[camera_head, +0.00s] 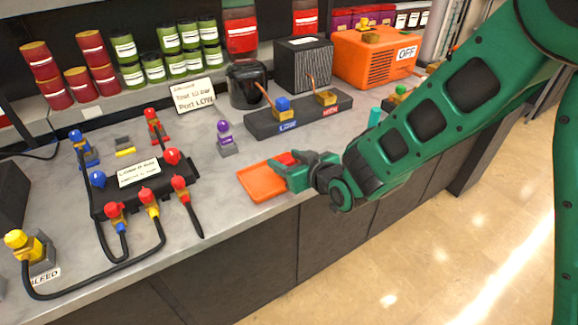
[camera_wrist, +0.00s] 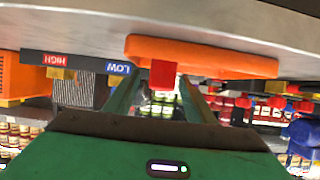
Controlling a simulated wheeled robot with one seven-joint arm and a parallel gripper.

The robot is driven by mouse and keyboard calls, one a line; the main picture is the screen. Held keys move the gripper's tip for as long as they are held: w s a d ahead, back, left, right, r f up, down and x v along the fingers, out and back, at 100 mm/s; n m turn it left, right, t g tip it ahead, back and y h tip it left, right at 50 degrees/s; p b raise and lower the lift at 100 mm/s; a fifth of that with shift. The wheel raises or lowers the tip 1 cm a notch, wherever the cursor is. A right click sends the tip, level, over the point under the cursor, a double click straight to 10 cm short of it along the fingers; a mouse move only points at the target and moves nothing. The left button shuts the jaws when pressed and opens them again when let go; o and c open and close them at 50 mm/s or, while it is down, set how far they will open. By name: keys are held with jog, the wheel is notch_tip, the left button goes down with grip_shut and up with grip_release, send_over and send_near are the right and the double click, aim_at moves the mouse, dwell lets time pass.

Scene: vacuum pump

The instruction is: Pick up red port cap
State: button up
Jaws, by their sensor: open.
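A small red cap (camera_wrist: 163,74) stands on an orange tray (camera_head: 262,184) at the front edge of the counter. The tray also shows in the wrist view (camera_wrist: 215,62), which is upside down. My gripper (camera_head: 283,172) is at the tray's right side, low over it, with its fingers pointing left. In the wrist view my open fingers (camera_wrist: 160,98) lie to either side of the cap in the picture. I cannot tell whether they touch it. In the head view my gripper mostly hides the cap; a bit of red shows behind it.
A black manifold (camera_head: 146,197) with hoses and red, yellow and blue fittings stands left of the tray. A purple-capped fitting (camera_head: 224,138) is behind it. A dark block labelled LOW and HIGH (camera_head: 300,118) is farther back. An orange box marked OFF (camera_head: 372,60) stands behind my arm.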

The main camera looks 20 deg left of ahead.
jog(key=shift+a, duration=0.1)
jog(key=c, duration=1.2)
jog(key=shift+o, duration=0.2)
jog(key=shift+r, duration=0.1)
